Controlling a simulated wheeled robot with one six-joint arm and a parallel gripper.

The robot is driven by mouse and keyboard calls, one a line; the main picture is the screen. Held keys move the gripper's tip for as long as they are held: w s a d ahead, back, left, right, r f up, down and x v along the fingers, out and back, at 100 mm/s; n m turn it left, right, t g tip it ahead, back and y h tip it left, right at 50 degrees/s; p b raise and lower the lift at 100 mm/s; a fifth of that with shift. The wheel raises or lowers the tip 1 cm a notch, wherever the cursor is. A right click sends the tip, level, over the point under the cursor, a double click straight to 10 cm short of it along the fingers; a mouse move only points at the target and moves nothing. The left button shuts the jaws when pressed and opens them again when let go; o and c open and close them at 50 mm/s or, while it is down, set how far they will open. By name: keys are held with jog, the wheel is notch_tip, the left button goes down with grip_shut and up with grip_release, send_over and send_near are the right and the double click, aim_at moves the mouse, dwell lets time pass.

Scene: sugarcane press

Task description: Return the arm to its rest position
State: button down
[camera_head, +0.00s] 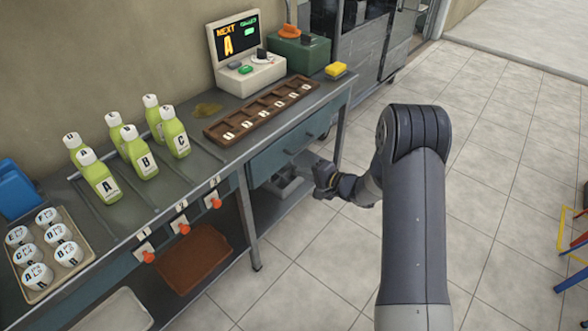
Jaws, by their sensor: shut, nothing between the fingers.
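My arm rises from the bottom of the view at the right, bends at a dark elbow, and points back left. My gripper (322,180) is at its end, shut and empty, in front of the bench's blue drawer (285,152). It appears apart from the bench, with floor behind and below it. The fingertips are small and dark in this view.
The metal bench (195,166) runs along the wall with green bottles (140,155), a tray of white lidded cups (78,262), a wooden slotted rack (262,112) and a screen unit (240,50). A yellow sponge (336,69) lies near its edge.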

jog(key=shift+s+d+r, duration=0.15)
jog(key=shift+s+d, duration=0.2)
jog(key=shift+d, duration=0.1)
